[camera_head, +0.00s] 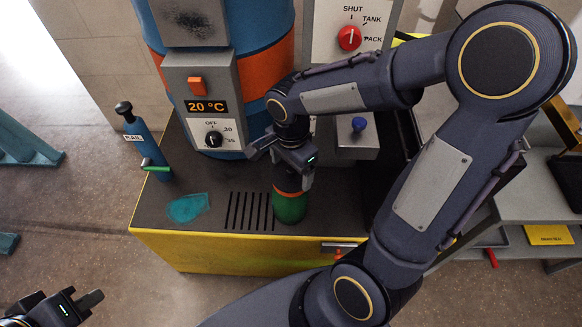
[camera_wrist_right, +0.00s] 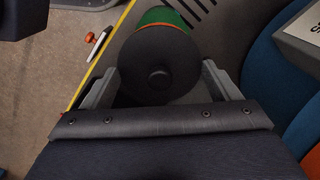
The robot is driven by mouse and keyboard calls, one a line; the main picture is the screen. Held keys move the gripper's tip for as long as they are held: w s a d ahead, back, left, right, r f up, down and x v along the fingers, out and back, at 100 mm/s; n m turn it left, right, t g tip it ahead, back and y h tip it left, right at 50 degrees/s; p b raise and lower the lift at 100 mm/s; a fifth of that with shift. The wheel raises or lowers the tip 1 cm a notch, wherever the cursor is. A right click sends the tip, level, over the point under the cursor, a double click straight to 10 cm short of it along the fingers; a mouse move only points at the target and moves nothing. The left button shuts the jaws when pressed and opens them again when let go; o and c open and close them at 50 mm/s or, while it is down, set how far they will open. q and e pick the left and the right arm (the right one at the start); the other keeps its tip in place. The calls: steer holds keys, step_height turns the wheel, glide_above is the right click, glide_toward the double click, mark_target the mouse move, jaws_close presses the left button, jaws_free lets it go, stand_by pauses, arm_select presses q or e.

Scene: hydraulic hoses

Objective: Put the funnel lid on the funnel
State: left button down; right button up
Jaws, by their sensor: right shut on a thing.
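The funnel (camera_head: 290,208) is green with an orange rim and stands on the dark bench top, right of the slots. The funnel lid (camera_wrist_right: 145,60) is a dark disc with a round knob. In the right wrist view it lies between the two fingers of my right gripper (camera_wrist_right: 159,72) and covers most of the funnel (camera_wrist_right: 166,17). In the head view my right gripper (camera_head: 288,158) is directly above the funnel, shut on the lid. I cannot tell whether the lid rests fully on the rim. My left gripper (camera_head: 62,302) is open and empty at the lower left, away from the bench.
The yellow-edged bench (camera_head: 160,215) carries a blue pump labelled BAIL (camera_head: 140,145), a teal patch (camera_head: 188,207) and slots (camera_head: 250,211). A blue and orange drum with a control box (camera_head: 205,105) stands behind. A panel with a red knob (camera_head: 349,38) is at the back.

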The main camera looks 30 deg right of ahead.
mark_target(291, 168)
steer(key=shift+f, duration=0.2)
steer(key=o, duration=0.9)
steer(key=shift+r, duration=0.65)
step_height(291, 168, up, 11)
steer(key=p, duration=0.4)
steer(key=s+n+t+y, duration=0.1)
steer(key=s+n+t, duration=0.1)
steer(key=s+n, duration=0.2)
steer(key=s+n+t+y, duration=0.1)
steer(key=s+n, duration=0.3)
steer(key=n, duration=0.1)
steer(key=s+a+n+t+y, duration=0.1)
steer(key=s+n+t, duration=0.1)
steer(key=s+n, duration=0.1)
steer(key=shift+s+r+n+t+y, duration=0.3)
steer(key=shift+s+r+n+y, duration=0.1)
steer(key=shift+n, duration=0.5)
